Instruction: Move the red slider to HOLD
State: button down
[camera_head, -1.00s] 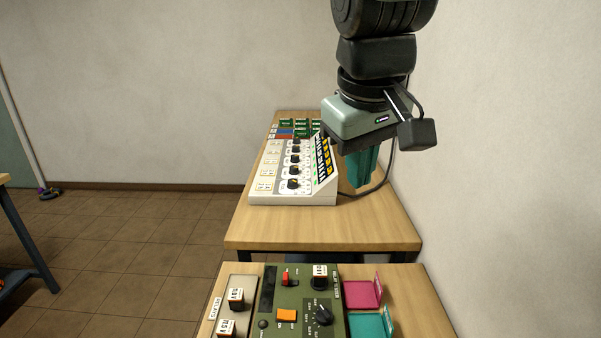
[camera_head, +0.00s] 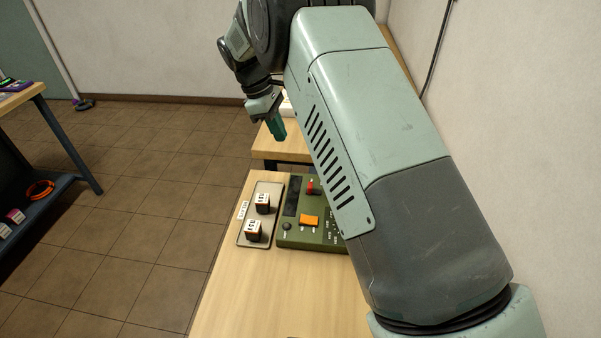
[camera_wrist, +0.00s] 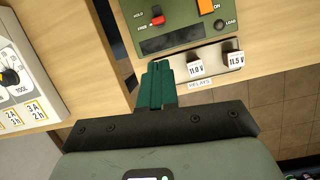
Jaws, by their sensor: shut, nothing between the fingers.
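The red slider (camera_head: 312,187) sits on the green panel (camera_head: 292,237) on the near table. In the wrist view the red slider (camera_wrist: 157,20) shows near the top, with the labels HOLD and FREE beside it. Its red knob appears nearer the FREE label. My gripper (camera_head: 279,134) is beyond the panel in the head view, above and apart from it. Its teal fingers (camera_wrist: 158,70) are shut and empty in the wrist view, pointing towards the panel. My arm hides the panel's right part in the head view.
An orange switch (camera_head: 309,220) is near the slider. The wall is close on the right. The near table's front left part is clear.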

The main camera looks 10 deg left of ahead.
notch_tip(320, 180, down, 6)
jog(key=a+n, duration=0.1)
jog(key=a, duration=0.1)
jog(key=shift+a+n+h, duration=0.3)
jog(key=shift+f, duration=0.1)
send_over(299, 192)
jog(key=f, duration=0.6)
jog(key=a+f, duration=0.1)
jog(key=f, duration=0.2)
jog(key=shift+f, duration=0.15)
jog(key=shift+d, duration=0.55)
